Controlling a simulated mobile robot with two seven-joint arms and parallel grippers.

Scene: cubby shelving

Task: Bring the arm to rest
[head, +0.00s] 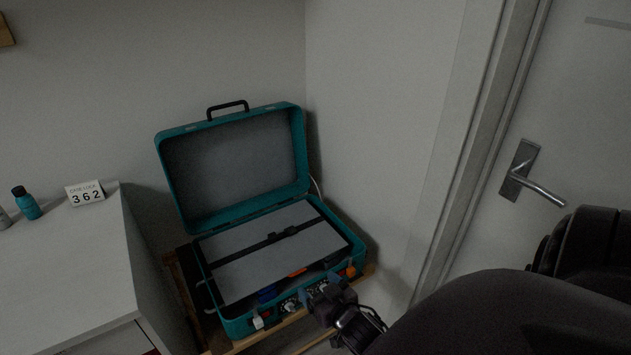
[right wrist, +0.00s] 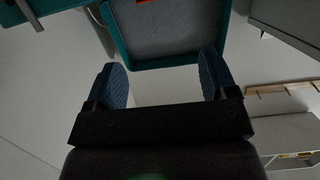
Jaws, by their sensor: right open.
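My right gripper (head: 324,294) is in front of the near edge of an open teal case (head: 232,327) in the head view. In the right wrist view its two blue fingers (right wrist: 165,80) are spread wide apart with nothing between them. The case lies beyond the fingertips there, its teal rim (right wrist: 165,62) and grey inside in sight. My right arm comes in from the lower right of the head view. My left gripper is in neither view.
The case's lid (head: 236,165) stands raised against the wall. A white cabinet (head: 65,265) stands at left, bearing a teal bottle (head: 27,204) and a sign reading 362 (head: 85,193). A door with a metal handle (head: 535,180) is at right, near my arm.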

